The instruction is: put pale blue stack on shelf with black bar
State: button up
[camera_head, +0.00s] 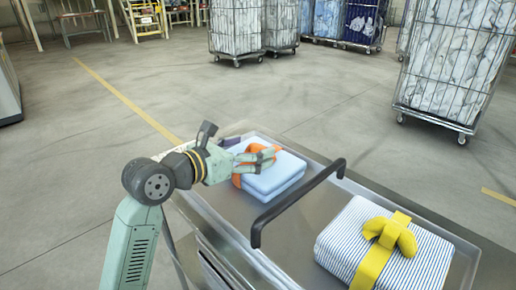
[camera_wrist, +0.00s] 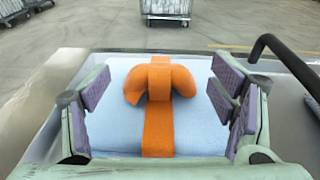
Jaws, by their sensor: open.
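The pale blue stack (camera_head: 272,180) lies on a metal cart top (camera_head: 208,208), tied with an orange strap and bow (camera_head: 240,178). In the wrist view the stack (camera_wrist: 195,115) fills the middle, with the orange bow (camera_wrist: 160,85) on top. My gripper (camera_head: 264,156) is over the stack. In the wrist view its purple-padded fingers (camera_wrist: 165,88) are spread wide, one at each side of the bow, with nothing held between them. I cannot tell whether the pads touch the stack. No shelf can be made out clearly.
A black bar (camera_head: 298,203) arches over the cart, right of the stack. Beyond it lies a blue-and-white striped stack (camera_head: 385,250) with a yellow strap. Wire cages of bundles (camera_head: 458,65) stand behind. Wooden chairs (camera_head: 145,18) are at the back left. The floor between is clear.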

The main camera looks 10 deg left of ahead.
jog(key=b+v, duration=0.1)
jog(key=v, duration=0.7)
jog(key=shift+s+a, duration=0.15)
jog(key=shift+s, duration=0.15)
jog(key=shift+r, duration=0.1)
